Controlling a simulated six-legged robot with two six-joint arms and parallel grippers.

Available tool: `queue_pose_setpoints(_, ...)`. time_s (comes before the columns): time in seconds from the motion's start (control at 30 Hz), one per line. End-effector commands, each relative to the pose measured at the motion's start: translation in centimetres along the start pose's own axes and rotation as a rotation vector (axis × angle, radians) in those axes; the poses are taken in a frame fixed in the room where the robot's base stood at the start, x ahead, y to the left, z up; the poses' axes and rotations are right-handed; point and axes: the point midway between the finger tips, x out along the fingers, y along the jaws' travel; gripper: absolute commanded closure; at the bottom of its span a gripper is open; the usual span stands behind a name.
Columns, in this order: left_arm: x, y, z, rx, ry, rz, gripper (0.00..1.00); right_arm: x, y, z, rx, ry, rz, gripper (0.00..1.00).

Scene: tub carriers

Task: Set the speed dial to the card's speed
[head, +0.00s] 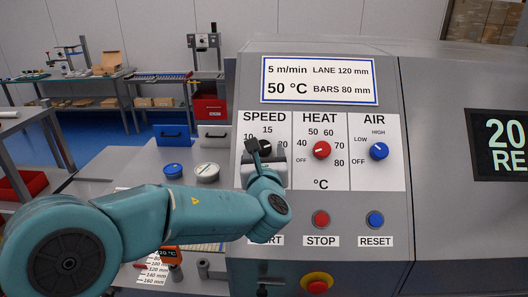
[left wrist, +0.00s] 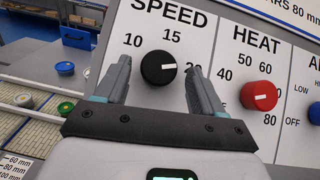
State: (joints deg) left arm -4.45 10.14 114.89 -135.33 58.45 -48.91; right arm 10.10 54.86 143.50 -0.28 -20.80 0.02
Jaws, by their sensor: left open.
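The black speed dial (left wrist: 158,67) sits on the sloped panel under the word SPEED; it is partly hidden in the head view (head: 265,147). Its white mark points right, toward the 20 side, in the left wrist view. Labels 10, 15 and 20 show; any lower label is hidden by a finger. The card (head: 319,80) above reads 5 m/min, lane 120 mm, 50 °C, bars 80 mm. My left gripper (left wrist: 160,68) is open, one finger on each side of the dial, with gaps visible between them and the dial. My right gripper is not in view.
The red heat dial (head: 321,150) and blue air dial (head: 379,151) are to the right. Below are the red stop button (head: 321,219), blue reset button (head: 375,219) and a red knob on a yellow base (head: 317,283). Blue and white round lids lie left of the panel.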

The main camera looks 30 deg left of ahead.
Motion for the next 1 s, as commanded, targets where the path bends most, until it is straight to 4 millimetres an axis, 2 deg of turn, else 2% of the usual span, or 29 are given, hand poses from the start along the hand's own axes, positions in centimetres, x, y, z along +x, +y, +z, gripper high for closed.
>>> queue_pose_setpoints(0.1,0.0,0.0,0.0,0.000,0.000,0.000,0.31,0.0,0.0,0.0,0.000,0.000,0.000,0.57)
queue_pose_setpoints(0.13,0.0,0.0,0.0,0.000,0.000,0.000,0.38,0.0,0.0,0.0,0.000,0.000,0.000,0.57)
queue_pose_setpoints(0.2,0.0,0.0,0.0,0.000,0.000,0.000,0.61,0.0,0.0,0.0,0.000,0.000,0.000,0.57)
queue_pose_setpoints(0.3,0.0,0.0,0.0,0.000,0.000,0.001,0.88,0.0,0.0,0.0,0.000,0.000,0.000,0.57)
queue_pose_setpoints(0.67,-0.1,-0.2,-0.2,-0.032,0.000,0.027,0.87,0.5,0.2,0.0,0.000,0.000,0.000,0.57)
queue_pose_setpoints(1.0,0.0,-0.7,-0.3,-0.206,0.001,0.182,0.87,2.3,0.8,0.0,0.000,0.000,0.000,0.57)
